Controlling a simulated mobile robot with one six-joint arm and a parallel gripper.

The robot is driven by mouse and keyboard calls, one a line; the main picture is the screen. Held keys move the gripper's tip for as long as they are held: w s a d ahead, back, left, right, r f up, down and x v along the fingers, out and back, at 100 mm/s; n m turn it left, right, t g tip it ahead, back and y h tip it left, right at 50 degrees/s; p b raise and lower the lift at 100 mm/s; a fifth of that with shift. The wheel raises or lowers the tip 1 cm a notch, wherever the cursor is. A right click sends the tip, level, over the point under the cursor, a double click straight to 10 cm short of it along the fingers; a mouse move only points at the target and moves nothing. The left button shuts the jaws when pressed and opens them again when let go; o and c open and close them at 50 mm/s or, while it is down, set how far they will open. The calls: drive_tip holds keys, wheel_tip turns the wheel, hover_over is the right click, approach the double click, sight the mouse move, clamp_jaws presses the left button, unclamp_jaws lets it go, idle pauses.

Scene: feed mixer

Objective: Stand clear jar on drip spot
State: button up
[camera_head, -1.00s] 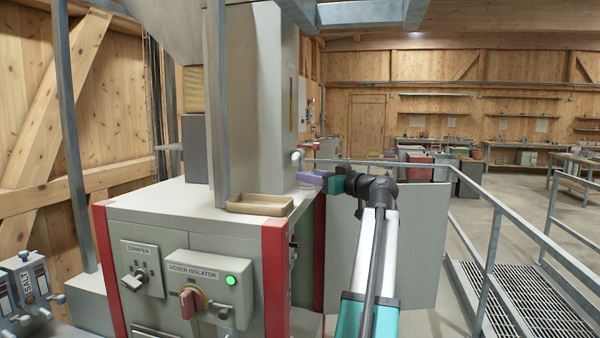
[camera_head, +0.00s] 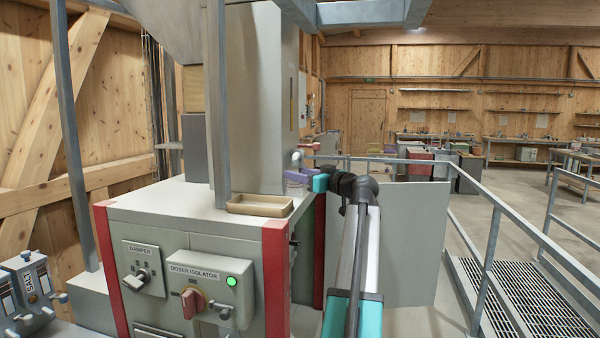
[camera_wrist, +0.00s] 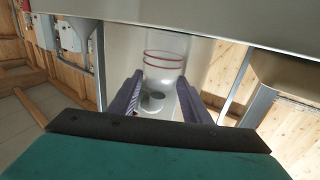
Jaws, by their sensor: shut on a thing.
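In the wrist view the clear jar (camera_wrist: 163,66), with red rings around it, is between the two purple fingers of my gripper (camera_wrist: 160,78). My gripper is shut on it. A dark round mark (camera_wrist: 153,101) shows through or below the jar; I cannot tell whether it is the drip spot or part of the jar. In the head view my gripper (camera_head: 297,175) is over the right rear part of the machine's pale top (camera_head: 165,203), just below a white elbow spout (camera_head: 297,157). The jar is hard to make out there, and its contact with the top is unclear.
A shallow tan tray (camera_head: 260,205) lies on the top, left and in front of my gripper. A tall grey housing (camera_head: 255,100) rises behind it. A grey panel (camera_head: 405,245) and a railing (camera_head: 492,235) stand at the right.

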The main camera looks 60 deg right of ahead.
drive_tip(key=shift+s+f, duration=0.15)
idle(0.3)
drive_tip(key=o, duration=1.1)
drive_tip(key=shift+c, duration=0.2)
drive_tip(key=shift+r, duration=0.2)
drive_tip(key=shift+s+a+f, duration=0.1)
drive_tip(key=shift+s+f, duration=0.05)
drive_tip(key=shift+s, duration=0.15)
drive_tip(key=b+v, duration=0.3)
drive_tip(key=v, duration=0.8)
drive_tip(key=shift+s+b, duration=0.15)
drive_tip(key=shift+b, duration=0.25)
